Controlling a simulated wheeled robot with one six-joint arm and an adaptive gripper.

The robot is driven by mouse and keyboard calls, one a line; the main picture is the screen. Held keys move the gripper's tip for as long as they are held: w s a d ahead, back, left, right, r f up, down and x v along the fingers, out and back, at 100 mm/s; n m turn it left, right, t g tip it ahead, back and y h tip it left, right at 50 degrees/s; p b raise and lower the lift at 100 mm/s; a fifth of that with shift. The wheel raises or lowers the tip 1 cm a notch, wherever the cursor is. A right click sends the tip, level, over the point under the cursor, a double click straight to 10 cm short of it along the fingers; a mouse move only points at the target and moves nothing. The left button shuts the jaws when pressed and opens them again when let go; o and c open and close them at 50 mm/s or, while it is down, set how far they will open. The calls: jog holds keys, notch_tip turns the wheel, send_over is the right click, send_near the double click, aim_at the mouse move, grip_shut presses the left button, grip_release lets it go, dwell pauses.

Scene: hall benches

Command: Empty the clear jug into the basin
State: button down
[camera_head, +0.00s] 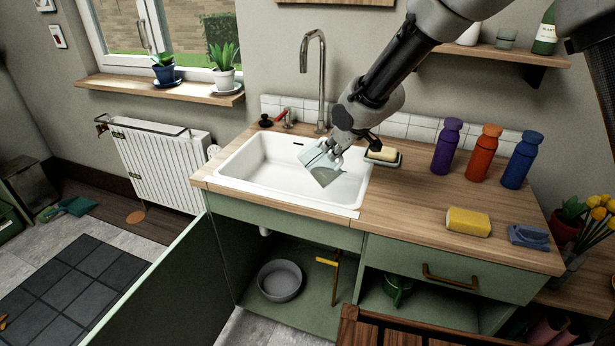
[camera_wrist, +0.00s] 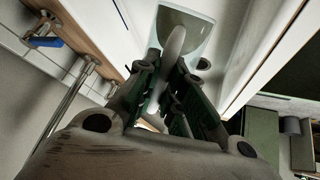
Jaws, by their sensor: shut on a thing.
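The clear jug (camera_head: 324,166) is held over the white basin (camera_head: 234,170), tilted with its open end down and to the right in the head view. My gripper (camera_head: 336,146) is shut on the jug's handle. In the wrist view, the fingers of my gripper (camera_wrist: 178,95) close around the pale handle, and the see-through body of the jug (camera_wrist: 195,30) is beyond them. A greyish patch shows in the jug's lower part; I cannot tell how much liquid is inside. No falling stream is visible.
A tall tap (camera_head: 322,80) stands behind the basin. A sponge on a dish (camera_head: 382,154) sits at its right. Purple (camera_head: 447,147), orange (camera_head: 481,152) and blue (camera_head: 522,160) bottles stand farther right. A cupboard door (camera_head: 150,290) hangs open below.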

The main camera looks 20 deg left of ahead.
jog(key=shift+a+r, duration=0.1)
dwell(0.3)
jog(key=shift+w+a+r+h, duration=0.1)
jog(key=shift+w+r+h, duration=0.05)
jog(key=shift+r+h, duration=0.15)
jog(key=shift+r, duration=0.1)
jog(key=shift+w+a+r+g, duration=0.1)
jog(key=shift+a+r+g, duration=0.05)
jog(key=shift+g, duration=0.15)
jog(key=shift+a+r+h, duration=0.2)
jog(key=shift+r+h, duration=0.05)
jog(key=shift+h, duration=0.15)
jog(key=shift+w+r, duration=0.1)
dwell(0.5)
jog(key=shift+w+a+r+g+h, duration=0.1)
jog(key=shift+a+r+g+h, duration=0.2)
jog(key=shift+h, duration=0.1)
jog(key=shift+w+a+r, duration=0.1)
dwell(0.5)
